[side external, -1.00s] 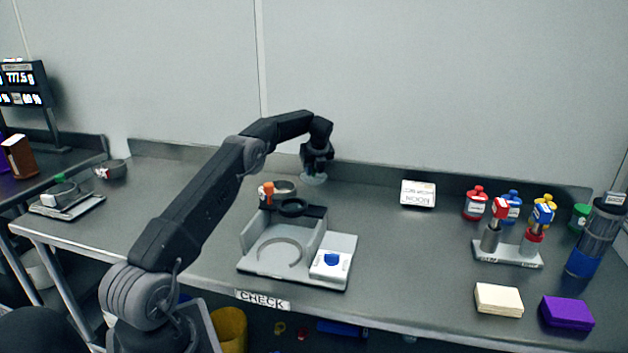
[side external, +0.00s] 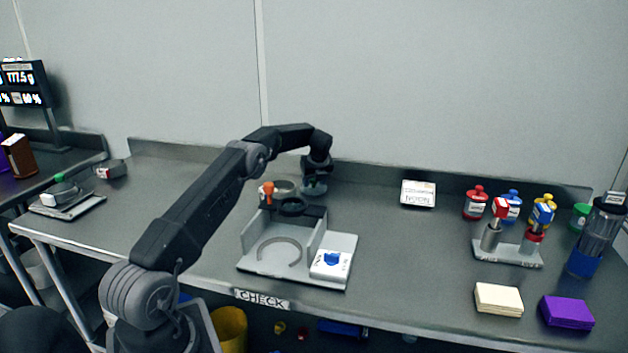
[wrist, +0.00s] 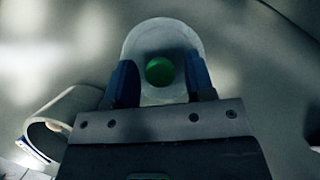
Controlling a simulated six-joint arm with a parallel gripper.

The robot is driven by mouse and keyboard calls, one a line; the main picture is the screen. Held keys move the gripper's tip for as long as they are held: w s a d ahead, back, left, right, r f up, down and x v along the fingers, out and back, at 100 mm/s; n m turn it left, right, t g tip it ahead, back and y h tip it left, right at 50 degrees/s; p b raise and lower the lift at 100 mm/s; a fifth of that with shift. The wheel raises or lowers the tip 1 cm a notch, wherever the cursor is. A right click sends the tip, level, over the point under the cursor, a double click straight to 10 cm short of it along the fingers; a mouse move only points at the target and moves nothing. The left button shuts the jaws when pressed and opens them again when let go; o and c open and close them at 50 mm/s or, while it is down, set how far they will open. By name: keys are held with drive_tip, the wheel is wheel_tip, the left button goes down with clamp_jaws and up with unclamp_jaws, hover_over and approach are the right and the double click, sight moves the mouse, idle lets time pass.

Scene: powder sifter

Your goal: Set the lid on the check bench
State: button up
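The lid is a pale, translucent disc with a green knob (wrist: 159,71). Its clear plate (wrist: 160,35) lies under my gripper in the wrist view. In the side view the lid (side external: 313,190) appears to rest on the check bench (side external: 390,250), near the back wall and behind the grey fixture. My gripper (side external: 315,180) points down right over it. In the wrist view my gripper's fingers (wrist: 162,82) stand either side of the knob, with a visible gap on both sides. The lid's near edge is hidden by the gripper.
A grey fixture (side external: 285,273) with an orange-topped post stands just in front of the gripper. A round ring-like part (wrist: 55,125) shows left of the lid. A white labelled box (side external: 418,194) is to the right. Bare bench lies between the box and the lid.

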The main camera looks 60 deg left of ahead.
drive_tip(key=shift+r, duration=0.25)
drive_tip(key=s+d+r+n+t, duration=0.15)
drive_tip(key=d+r+n, duration=0.25)
drive_tip(key=d+r, duration=1.35)
drive_tip(key=s+d+r+n+t+h, duration=0.1)
drive_tip(key=s+d+r+n+h, duration=0.1)
drive_tip(key=s+d+r+n, duration=0.5)
drive_tip(key=s+d+f+n+h, duration=0.1)
drive_tip(key=s+d+n, duration=0.2)
drive_tip(key=s+d, duration=0.4)
drive_tip(key=s+d+f+n+t+h, duration=0.1)
drive_tip(key=s+d+f+n, duration=0.1)
drive_tip(key=s+d, duration=0.5)
drive_tip(key=s+d+f+n+t, duration=0.1)
drive_tip(key=s+d+f+n, duration=0.1)
drive_tip(key=s+d+n, duration=0.2)
drive_tip(key=shift+s+d+f+h, duration=0.15)
drive_tip(key=shift+s+d, duration=0.35)
drive_tip(key=shift+s, duration=0.65)
drive_tip(key=shift+s+d+h, duration=0.1)
drive_tip(key=shift+s+d, duration=0.45)
drive_tip(key=shift+s, duration=0.55)
drive_tip(key=shift+s+d+f+h, duration=0.15)
drive_tip(key=shift+s+d, duration=0.35)
drive_tip(key=shift+s, duration=0.65)
